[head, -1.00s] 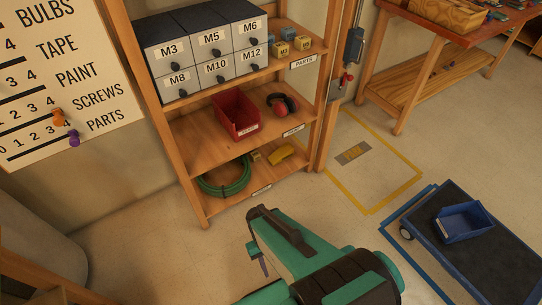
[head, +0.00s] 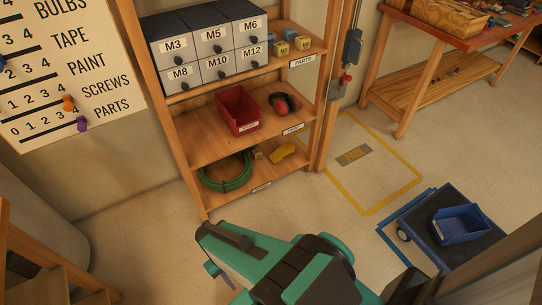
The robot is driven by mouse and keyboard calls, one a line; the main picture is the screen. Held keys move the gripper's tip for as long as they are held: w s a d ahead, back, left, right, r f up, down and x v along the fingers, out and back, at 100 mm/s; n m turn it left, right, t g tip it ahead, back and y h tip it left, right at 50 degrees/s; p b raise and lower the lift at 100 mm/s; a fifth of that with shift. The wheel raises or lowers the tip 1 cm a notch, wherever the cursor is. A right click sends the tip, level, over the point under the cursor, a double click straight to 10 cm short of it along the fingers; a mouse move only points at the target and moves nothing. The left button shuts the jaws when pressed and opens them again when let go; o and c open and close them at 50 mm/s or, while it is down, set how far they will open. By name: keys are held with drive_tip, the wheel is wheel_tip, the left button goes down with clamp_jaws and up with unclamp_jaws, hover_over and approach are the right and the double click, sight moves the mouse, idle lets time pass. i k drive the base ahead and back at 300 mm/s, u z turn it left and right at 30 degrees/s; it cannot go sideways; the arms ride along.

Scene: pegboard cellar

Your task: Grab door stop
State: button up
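A yellow wedge-shaped piece (head: 281,152), which looks like the door stop, lies on the bottom shelf of the wooden rack (head: 205,147), to the right of a coiled green hose (head: 226,184). My teal and black arm fills the lower middle of the head view, in front of the rack and apart from the wedge. Only a small part of my gripper (head: 213,271) seems to show below the arm's left end. Its fingers are too hidden to tell whether they are open or shut.
A small tan block (head: 257,153) sits beside the wedge. A red bin (head: 238,110) and red earmuffs (head: 284,104) are on the shelf above. A blue cart (head: 437,232) with a blue bin stands right. Floor before the rack's right side is clear.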

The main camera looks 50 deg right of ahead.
sight(287, 150)
drive_tip(key=z, duration=0.6)
drive_tip(key=k, duration=0.15)
drive_tip(key=u, duration=1.6)
drive_tip(key=k, duration=1.35)
drive_tip(key=z, duration=0.9)
drive_tip(key=i, duration=1.5)
drive_tip(key=u, duration=0.5)
